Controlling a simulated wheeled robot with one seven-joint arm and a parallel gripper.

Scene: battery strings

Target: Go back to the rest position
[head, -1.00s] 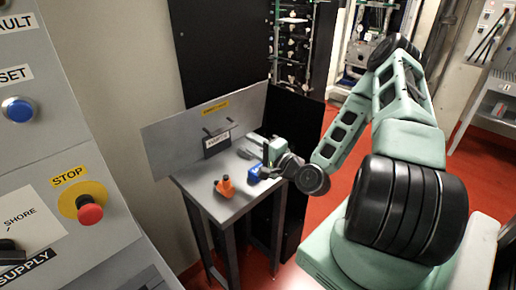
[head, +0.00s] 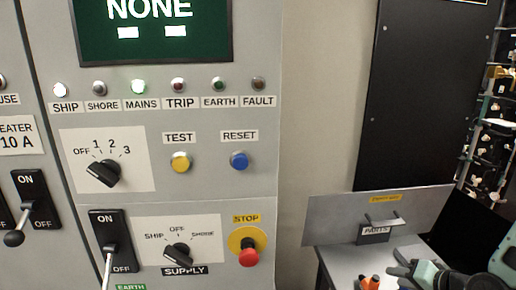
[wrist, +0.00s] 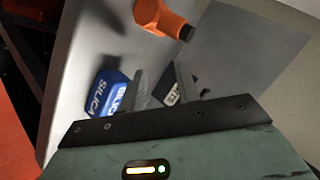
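My gripper (wrist: 160,88) shows in the wrist view with its two grey fingers apart and nothing clearly held between them. Part of it also shows at the bottom right of the head view (head: 404,268), over the small grey table (head: 338,265). In the wrist view, a blue SILICA item (wrist: 103,93) lies beside the left finger, outside the gap. A black piece with a white label (wrist: 174,92) is partly hidden behind the fingers. Most of my arm is out of the head view.
An orange item (wrist: 160,16) lies on the table near the gripper. A labelled PARTS holder (head: 374,232) stands at the table's back panel. A grey control panel (head: 210,115) with a screen reading NONE, knobs, levers and a red STOP button (head: 249,255) fills the left.

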